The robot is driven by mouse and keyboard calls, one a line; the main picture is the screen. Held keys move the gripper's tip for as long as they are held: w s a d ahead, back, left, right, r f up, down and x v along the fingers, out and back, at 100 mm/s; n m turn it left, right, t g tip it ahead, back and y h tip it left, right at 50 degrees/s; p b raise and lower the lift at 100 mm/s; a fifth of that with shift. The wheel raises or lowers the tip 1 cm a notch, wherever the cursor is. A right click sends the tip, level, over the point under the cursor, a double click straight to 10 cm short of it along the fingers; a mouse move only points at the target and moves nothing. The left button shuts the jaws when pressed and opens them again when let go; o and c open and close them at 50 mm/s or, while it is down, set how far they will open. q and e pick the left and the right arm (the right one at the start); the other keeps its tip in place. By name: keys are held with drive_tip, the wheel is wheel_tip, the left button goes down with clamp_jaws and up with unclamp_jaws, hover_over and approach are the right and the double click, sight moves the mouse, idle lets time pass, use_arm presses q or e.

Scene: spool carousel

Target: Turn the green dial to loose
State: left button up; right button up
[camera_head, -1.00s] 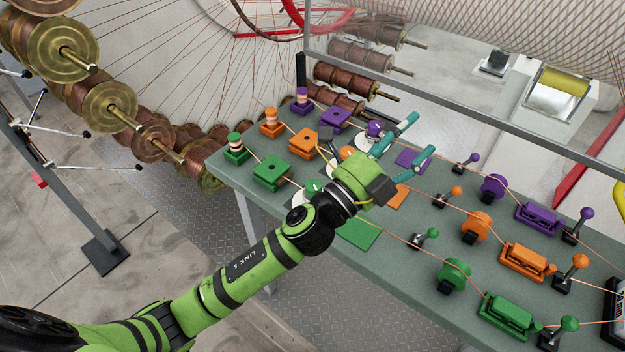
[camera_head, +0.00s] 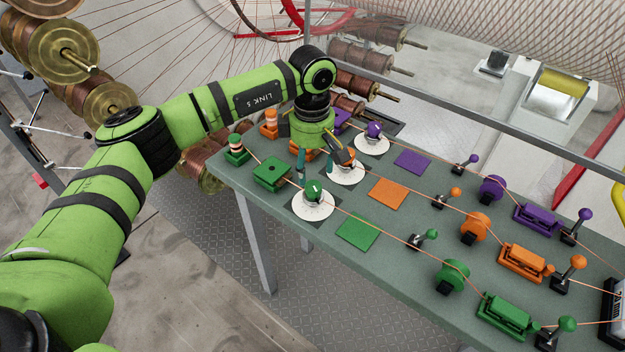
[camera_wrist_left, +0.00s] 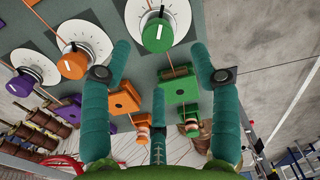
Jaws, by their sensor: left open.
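The green dial (camera_head: 314,190) is a round knob with a white pointer line on a white disc (camera_head: 311,212), at the front left of the grey-green table. It also shows at the top of the left wrist view (camera_wrist_left: 157,36). The disc's markings are too small to read. My left gripper (camera_head: 316,167) points down just behind and above the green dial, open and empty. In the left wrist view its teal fingers (camera_wrist_left: 161,62) are spread, with the dial ahead between the fingertips and apart from them. My right gripper is not in view.
The orange dial (camera_head: 348,160) and purple dial (camera_head: 374,131) stand behind the green one, the orange close to my gripper. A green block (camera_head: 271,175) lies to the left. Wires run across the table past each dial. A flat green square (camera_head: 358,232) lies to the right.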

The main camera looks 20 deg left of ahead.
sight(313, 185)
use_arm(q)
wheel_tip(313, 185, down, 5)
drive_tip(key=shift+r+p, duration=0.1)
drive_tip(key=shift+p, duration=1.1)
drive_tip(key=shift+d+f, duration=0.1)
drive_tip(key=shift+f, duration=0.45)
drive_tip(key=c, duration=1.1)
